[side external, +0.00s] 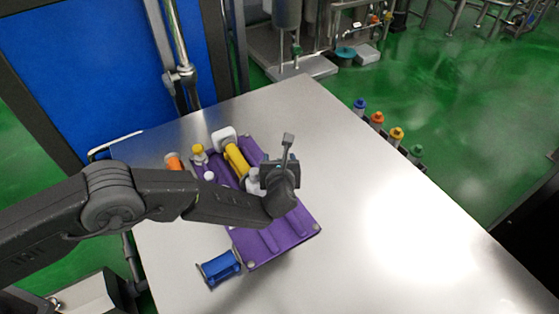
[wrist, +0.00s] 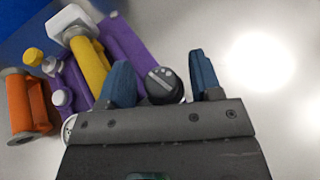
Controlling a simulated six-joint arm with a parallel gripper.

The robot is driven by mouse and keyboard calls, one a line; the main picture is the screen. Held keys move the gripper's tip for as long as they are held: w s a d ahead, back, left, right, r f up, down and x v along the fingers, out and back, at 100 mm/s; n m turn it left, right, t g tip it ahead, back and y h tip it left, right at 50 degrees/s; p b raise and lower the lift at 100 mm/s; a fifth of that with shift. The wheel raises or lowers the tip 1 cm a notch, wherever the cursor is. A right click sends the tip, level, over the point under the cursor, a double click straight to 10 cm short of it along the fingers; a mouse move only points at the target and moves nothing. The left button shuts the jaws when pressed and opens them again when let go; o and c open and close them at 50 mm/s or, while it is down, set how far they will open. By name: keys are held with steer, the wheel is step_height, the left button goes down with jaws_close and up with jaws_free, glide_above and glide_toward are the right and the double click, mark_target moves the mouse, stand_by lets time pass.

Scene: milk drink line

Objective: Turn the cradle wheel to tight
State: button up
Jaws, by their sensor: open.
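The purple cradle (side external: 275,238) lies on the steel table, with a yellow handled cylinder (side external: 236,160) in it. In the wrist view the purple cradle (wrist: 126,45) and the yellow cylinder (wrist: 88,62) are at the left. A dark round knob with pale marks (wrist: 163,84), which looks like the wheel, shows between the two blue fingers of my gripper (wrist: 160,64). The fingers are apart, one on each side of it; I cannot tell whether they touch it. In the side view my gripper (side external: 282,170) is over the cradle and hides the knob.
A blue handled part (side external: 220,267) lies in front of the cradle. An orange part (wrist: 40,106) lies beside it at the left. The table's right side (side external: 400,230) is clear.

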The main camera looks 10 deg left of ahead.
steer(key=v, duration=1.4)
steer(key=shift+w, duration=0.1)
steer(key=w+d+r+m+g+h, duration=0.4)
steer(key=w+r+m+g+h, duration=0.1)
steer(key=w+m+h, duration=0.45)
steer(key=w+a+r+m+g+y, duration=0.1)
steer(key=a+r+m+g+y, duration=0.15)
steer(key=a+m+g, duration=0.8)
steer(key=d+f+t, duration=0.1)
steer(key=f, duration=0.3)
steer(key=w+f+n+t, duration=0.1)
steer(key=f, duration=0.3)
steer(key=d+f+n+t+h, duration=0.1)
steer(key=f, duration=0.3)
steer(key=shift+w+d+t, duration=0.25)
steer(key=shift+w+d, duration=0.1)
steer(key=shift+d, duration=0.05)
steer(key=shift+c, duration=0.4)
